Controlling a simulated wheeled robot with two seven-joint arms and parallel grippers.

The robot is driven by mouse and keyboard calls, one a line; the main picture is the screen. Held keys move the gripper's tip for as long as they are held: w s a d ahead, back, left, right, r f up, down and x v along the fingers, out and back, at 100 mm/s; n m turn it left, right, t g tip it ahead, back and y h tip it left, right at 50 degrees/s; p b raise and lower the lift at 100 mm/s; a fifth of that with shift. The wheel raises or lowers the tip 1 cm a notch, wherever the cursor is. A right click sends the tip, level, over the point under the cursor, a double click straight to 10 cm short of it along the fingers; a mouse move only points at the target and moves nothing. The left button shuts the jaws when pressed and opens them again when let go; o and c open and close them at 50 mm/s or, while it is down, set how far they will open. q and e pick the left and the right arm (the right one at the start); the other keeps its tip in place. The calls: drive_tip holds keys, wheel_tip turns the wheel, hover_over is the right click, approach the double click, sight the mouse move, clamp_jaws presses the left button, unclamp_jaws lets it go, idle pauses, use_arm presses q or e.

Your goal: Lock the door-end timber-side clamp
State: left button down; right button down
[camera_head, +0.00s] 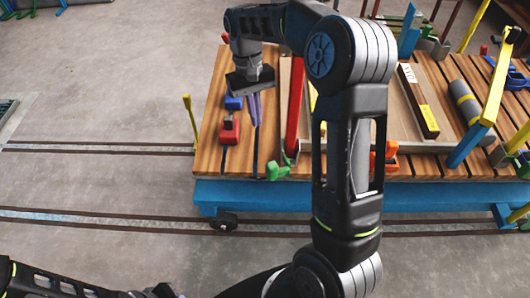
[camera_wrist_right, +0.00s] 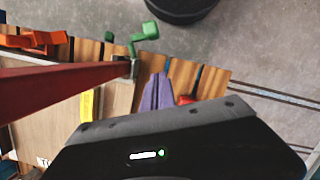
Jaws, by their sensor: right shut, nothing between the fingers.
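My right gripper (camera_head: 256,122) hangs over the left part of the slatted cart, its purple fingers together and empty. In the wrist view its fingers (camera_wrist_right: 157,92) point toward the cart's edge. A green clamp (camera_head: 278,170) sits at the cart's near edge, by the lower end of a long red bar (camera_head: 295,105). It also shows in the right wrist view (camera_wrist_right: 143,34), apart from the fingers. An orange clamp (camera_head: 385,156) sits farther right on the near edge, partly behind my arm. I cannot tell which clamp is the door-end timber-side one. My left gripper is not visible.
A red block (camera_head: 230,130) and a blue block (camera_head: 233,103) lie left of the gripper on the cart (camera_head: 215,85). A yellow post (camera_head: 190,120) stands at the left edge.

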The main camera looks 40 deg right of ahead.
sight(275, 161)
drive_tip(key=s+a+f, duration=0.1)
drive_tip(key=s+f, duration=0.5)
drive_tip(key=f, duration=0.3)
drive_tip(key=shift+a+p, duration=0.15)
drive_tip(key=shift+p, duration=0.2)
drive_tip(key=shift+s+n, duration=0.4)
drive_tip(key=shift+n, duration=0.3)
drive_tip(key=n, duration=0.1)
drive_tip(key=s+n+h, duration=0.1)
drive_tip(key=n, duration=0.1)
drive_tip(key=s+d+n, duration=0.1)
drive_tip(key=n, duration=0.1)
drive_tip(key=shift+s+h+p, duration=0.25)
drive_tip(key=shift+h+p, duration=0.05)
drive_tip(key=n, duration=0.1)
drive_tip(key=s+d+n, duration=0.1)
drive_tip(key=n, duration=0.1)
drive_tip(key=n+h, duration=0.1)
drive_tip(key=n, duration=0.1)
drive_tip(key=shift+s+d+t+p, duration=0.3)
drive_tip(key=shift+s+d+t, duration=0.1)
drive_tip(key=shift+s+d+n, duration=0.1)
drive_tip(key=shift+d+n, duration=0.2)
drive_tip(key=shift+d, duration=0.1)
